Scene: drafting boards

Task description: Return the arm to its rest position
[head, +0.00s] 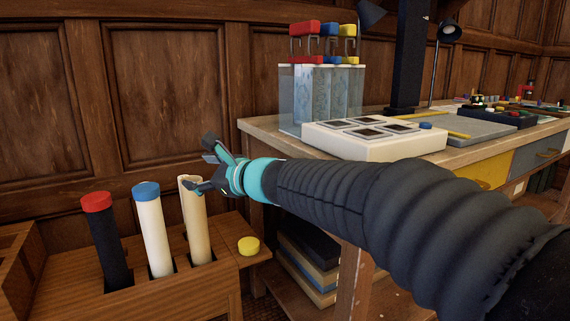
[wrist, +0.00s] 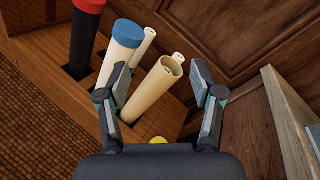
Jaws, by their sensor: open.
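My gripper (head: 205,168) is open at the end of my outstretched arm, close to the open top of a cream tube (head: 195,225). In the wrist view, my gripper (wrist: 160,95) has its two fingers spread wide, with the open cream tube (wrist: 152,90) seen between them. Nothing is held. I cannot tell whether a finger touches the tube. The tube stands in a wooden rack (head: 190,290) and has no cap on it. A yellow cap (head: 249,246) lies on the ledge right of the tube; only part of it (wrist: 158,140) shows in the wrist view.
A red-capped black tube (head: 110,245) and a blue-capped white tube (head: 153,235) stand left in the rack. A wooden table (head: 265,130) at right carries a white tray (head: 400,146) and a clear holder. Panelled wall (head: 165,80) stands close behind the rack.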

